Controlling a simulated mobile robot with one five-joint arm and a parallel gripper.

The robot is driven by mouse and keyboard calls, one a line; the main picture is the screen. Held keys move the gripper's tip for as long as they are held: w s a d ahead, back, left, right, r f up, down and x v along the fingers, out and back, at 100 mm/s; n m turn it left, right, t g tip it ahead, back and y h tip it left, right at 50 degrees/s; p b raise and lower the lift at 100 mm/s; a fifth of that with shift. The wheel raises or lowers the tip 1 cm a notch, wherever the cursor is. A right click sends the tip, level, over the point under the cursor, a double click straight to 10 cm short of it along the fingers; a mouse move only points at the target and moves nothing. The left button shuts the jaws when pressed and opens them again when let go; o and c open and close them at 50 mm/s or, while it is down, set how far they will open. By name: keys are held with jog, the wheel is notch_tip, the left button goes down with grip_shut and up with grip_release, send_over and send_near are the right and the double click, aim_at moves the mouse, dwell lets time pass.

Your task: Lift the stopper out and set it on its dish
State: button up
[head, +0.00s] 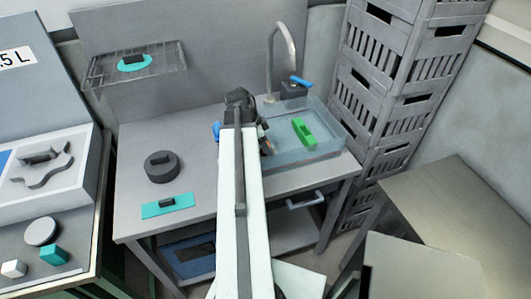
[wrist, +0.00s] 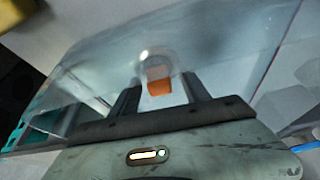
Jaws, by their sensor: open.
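An orange block (wrist: 159,86), perhaps the stopper, shows between my fingers in the wrist view, with a clear rounded shape just behind it. My gripper (wrist: 160,82) is open around it in the picture; I cannot tell whether the fingers touch it. In the head view my arm hides most of my gripper (head: 264,138) at the left side of the clear basin (head: 335,143). A green piece (head: 304,132) with a raised block lies in the basin. No dish can be named for sure; a teal plate (head: 155,209) with a dark piece on it lies at the counter's front left.
A tap (head: 283,55) with a blue lever stands behind the basin. A dark round object (head: 162,167) sits on the counter's left. A wire rack (head: 105,73) above holds a teal disc (head: 123,65). Grey crates (head: 385,110) stand stacked at the right.

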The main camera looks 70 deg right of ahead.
grip_shut()
jog(key=shift+r, duration=0.15)
notch_tip(320, 180, up, 17)
jog(key=p, duration=1.7)
